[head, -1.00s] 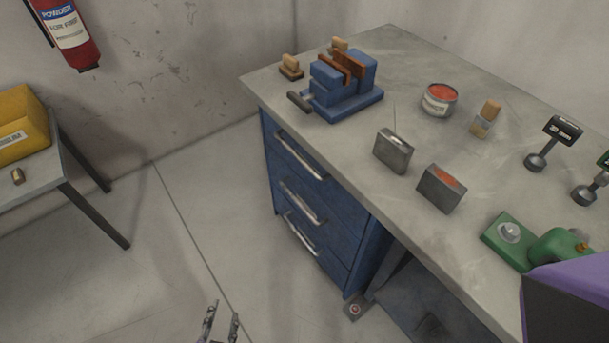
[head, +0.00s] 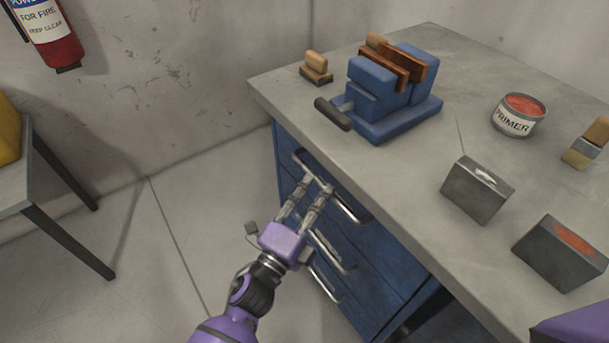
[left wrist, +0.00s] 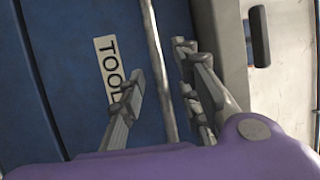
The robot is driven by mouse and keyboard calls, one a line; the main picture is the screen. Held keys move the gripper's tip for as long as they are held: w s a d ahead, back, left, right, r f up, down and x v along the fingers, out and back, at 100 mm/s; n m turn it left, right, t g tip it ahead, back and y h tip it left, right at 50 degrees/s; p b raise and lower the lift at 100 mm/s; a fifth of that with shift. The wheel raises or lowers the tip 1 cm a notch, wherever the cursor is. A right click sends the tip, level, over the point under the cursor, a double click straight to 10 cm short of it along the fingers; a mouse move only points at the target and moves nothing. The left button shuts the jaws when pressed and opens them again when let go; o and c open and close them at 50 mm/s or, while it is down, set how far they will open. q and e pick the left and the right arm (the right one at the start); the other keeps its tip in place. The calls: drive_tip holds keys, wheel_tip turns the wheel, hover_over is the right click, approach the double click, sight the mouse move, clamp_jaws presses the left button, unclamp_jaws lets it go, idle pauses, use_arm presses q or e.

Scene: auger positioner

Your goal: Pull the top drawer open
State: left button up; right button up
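The blue drawer cabinet (head: 375,255) stands under the left end of the workbench, and its top drawer looks shut. The top drawer's silver bar handle (head: 349,208) runs along its front. My left gripper (head: 317,183) is at this handle. In the left wrist view, the handle (left wrist: 155,45) passes between the spread fingers of my left gripper (left wrist: 160,85), with gaps visible beside the bar. A "TOOL" label (left wrist: 108,65) on the blue drawer front is partly hidden by one finger. My right gripper is not in view.
A blue vise (head: 390,95) with a dark handle (head: 332,113) sits on the workbench (head: 410,170) above the drawers. A primer can (head: 519,115) and metal tins (head: 477,189) are farther right. Clear floor (head: 160,240) lies left of the cabinet.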

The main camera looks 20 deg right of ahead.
sight(323, 184)
use_arm(q)
drive_tip(key=shift+x, duration=1.5)
clamp_jaws()
